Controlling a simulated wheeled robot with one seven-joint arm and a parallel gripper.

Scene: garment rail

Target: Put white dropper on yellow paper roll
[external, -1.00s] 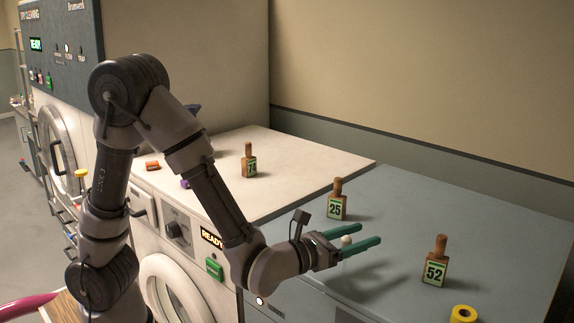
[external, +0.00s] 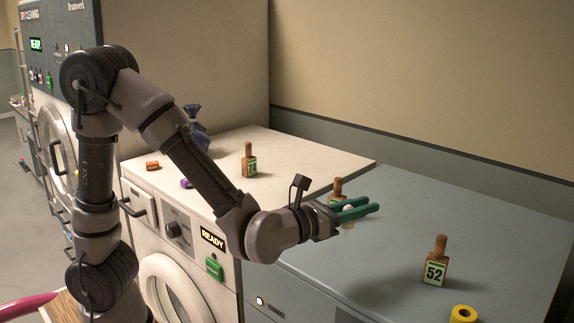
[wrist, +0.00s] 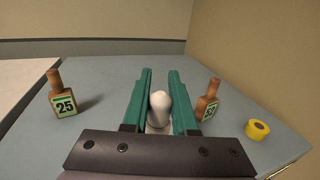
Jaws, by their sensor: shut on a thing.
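My gripper (external: 362,210) has green fingers and is shut on the white dropper (external: 347,213). It holds the dropper above the grey worktop, and the wrist view shows the white dropper (wrist: 160,108) between the two fingers. The fingers hide part of it. The yellow paper roll (external: 463,314) lies on the grey worktop near the front right, cut by the lower picture edge in the external view. In the wrist view the yellow paper roll (wrist: 257,129) is at the right, apart from the gripper, with a dark hole in its top.
A wooden block numbered 52 (external: 435,268) stands between my gripper and the roll. Another numbered 25 (wrist: 63,97) stands left of the gripper in the wrist view. A third block (external: 249,161) is on the white machine top. The grey worktop (external: 490,215) is otherwise largely clear.

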